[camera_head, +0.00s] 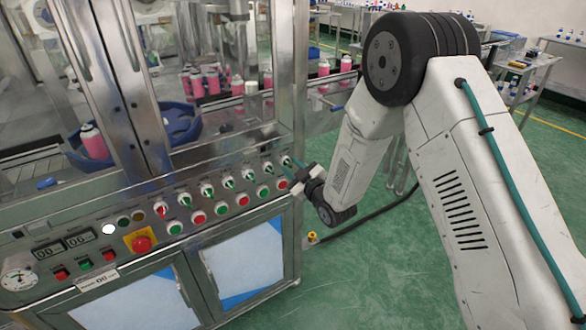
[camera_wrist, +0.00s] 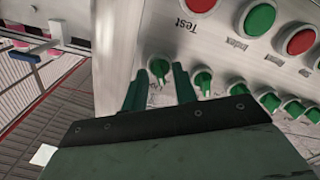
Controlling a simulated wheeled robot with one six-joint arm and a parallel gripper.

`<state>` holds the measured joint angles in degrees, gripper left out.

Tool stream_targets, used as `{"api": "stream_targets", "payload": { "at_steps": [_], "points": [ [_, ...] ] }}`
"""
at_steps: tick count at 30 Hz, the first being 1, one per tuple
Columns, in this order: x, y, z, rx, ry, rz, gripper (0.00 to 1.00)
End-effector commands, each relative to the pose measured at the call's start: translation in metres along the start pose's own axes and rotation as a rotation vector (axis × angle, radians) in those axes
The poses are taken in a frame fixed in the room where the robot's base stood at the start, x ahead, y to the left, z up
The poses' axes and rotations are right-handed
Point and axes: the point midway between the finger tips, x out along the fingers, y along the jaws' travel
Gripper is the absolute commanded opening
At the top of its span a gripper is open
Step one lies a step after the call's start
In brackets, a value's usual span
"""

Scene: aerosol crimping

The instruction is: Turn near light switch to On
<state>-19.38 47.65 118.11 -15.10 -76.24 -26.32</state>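My gripper (camera_head: 292,172) is at the right end of the control panel in the head view. In the wrist view its two green fingers (camera_wrist: 160,78) are apart, with the end selector switch (camera_wrist: 159,69) between their tips. The switch has a green handle on a pale round base. I cannot tell whether the fingers touch it. More green-handled selectors (camera_wrist: 202,80) run off to the right in the wrist view. In the head view the row includes one red-handled selector (camera_head: 160,210). The switch labels are too small or hidden, so I cannot tell which is the near light switch.
Red and green push buttons (camera_wrist: 259,19) line the panel beside the selectors; one label reads "Test". A red emergency button (camera_head: 141,243) on a yellow plate sits at the left. Pink cans (camera_head: 93,140) stand inside the machine. Green floor (camera_head: 370,270) is open at the right.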

Motion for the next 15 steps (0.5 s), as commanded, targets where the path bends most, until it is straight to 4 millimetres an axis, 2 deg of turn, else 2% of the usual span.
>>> {"api": "stream_targets", "payload": {
  "at_steps": [1, 3, 15],
  "points": [
    [-0.0001, 0.0, -0.0001, 0.0, 0.0, 0.0, 0.13],
    [-0.0001, 0.0, -0.0001, 0.0, 0.0, 0.0, 0.0],
    [-0.0003, 0.0, 0.0, 0.038, 0.0, 0.0, 0.0]
  ]
}}
